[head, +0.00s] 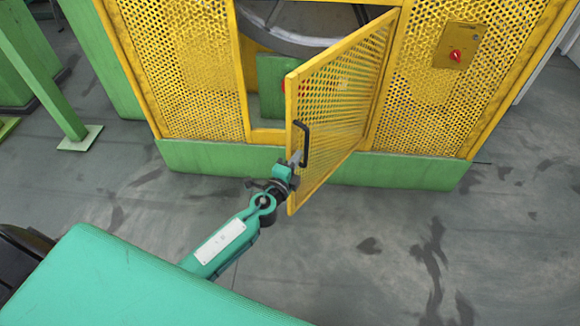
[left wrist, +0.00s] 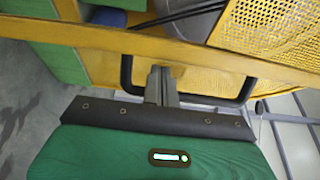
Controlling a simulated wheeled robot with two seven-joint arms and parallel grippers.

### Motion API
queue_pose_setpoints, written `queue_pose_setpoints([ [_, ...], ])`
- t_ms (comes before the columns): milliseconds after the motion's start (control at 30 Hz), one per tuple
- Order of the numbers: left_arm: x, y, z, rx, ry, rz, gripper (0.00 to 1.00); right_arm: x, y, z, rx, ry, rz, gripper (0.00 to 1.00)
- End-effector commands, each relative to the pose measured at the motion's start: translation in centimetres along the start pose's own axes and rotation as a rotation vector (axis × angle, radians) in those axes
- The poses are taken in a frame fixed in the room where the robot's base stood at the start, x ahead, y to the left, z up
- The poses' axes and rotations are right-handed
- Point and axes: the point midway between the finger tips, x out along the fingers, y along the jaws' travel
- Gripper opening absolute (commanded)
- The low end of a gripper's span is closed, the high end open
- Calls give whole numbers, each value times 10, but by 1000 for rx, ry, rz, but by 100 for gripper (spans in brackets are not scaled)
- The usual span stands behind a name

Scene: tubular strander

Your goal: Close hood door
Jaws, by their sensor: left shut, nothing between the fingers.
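The hood door (head: 338,108) is a yellow perforated panel, hinged on its right side and swung outward, standing open in the head view. A black handle (head: 304,143) is on its free edge. My left gripper (head: 295,160) is shut and empty at the lower part of the handle. In the left wrist view, the gripper fingers (left wrist: 161,85) point at the door's yellow frame (left wrist: 190,52), within the span of the black handle (left wrist: 126,75). I cannot tell whether they touch the door. My right gripper is not in view.
The yellow mesh hood (head: 197,75) stands on a green base (head: 215,158). A red switch (head: 456,55) is on its right panel. A green post (head: 45,75) stands at the left. The grey floor right of the door is clear.

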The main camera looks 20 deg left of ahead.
Motion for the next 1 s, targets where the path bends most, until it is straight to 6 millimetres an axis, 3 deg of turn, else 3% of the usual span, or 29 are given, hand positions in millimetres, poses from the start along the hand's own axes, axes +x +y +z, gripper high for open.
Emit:
queue_pose_setpoints([
  [200, 13, 0, 0, -1, 0, 1, 0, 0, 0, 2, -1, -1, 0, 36],
  [767, 15, 2, 6, 2, 7, 1, 0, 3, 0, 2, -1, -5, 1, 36],
  [867, 16, 2, 12, 2, 17, 0, 0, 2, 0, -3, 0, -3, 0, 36],
  [1000, 20, 2, 26, 4, 41, -1, 0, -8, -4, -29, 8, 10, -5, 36],
])
